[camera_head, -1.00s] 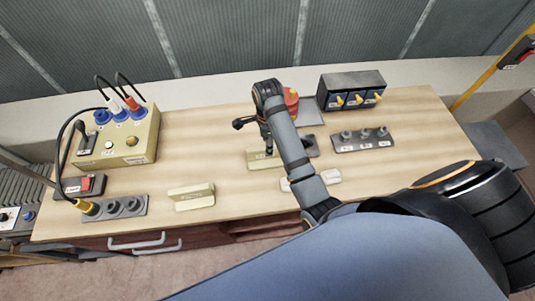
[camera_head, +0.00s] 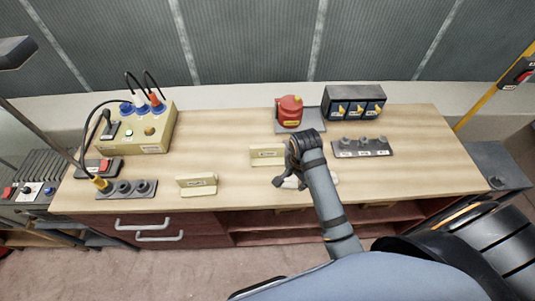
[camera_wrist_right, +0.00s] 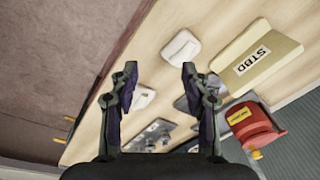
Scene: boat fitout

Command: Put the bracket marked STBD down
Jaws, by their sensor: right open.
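The cream bracket (camera_head: 267,155) rests on the wooden bench just left of my right forearm. In the right wrist view the bracket (camera_wrist_right: 257,57) shows its STBD label, to the right of the fingers and apart from them. My right gripper (camera_head: 283,181) is in front of the bracket, toward the bench's front edge. In the wrist view the right gripper (camera_wrist_right: 159,72) has its fingers spread with nothing between them. My left gripper is not in view.
A second cream bracket (camera_head: 197,185) stands to the left; its label is unreadable. A red device (camera_head: 289,111), a dark switch box (camera_head: 354,101) and a grey connector strip (camera_head: 363,147) lie to the right. A white block (camera_wrist_right: 181,46) is close to my right fingers.

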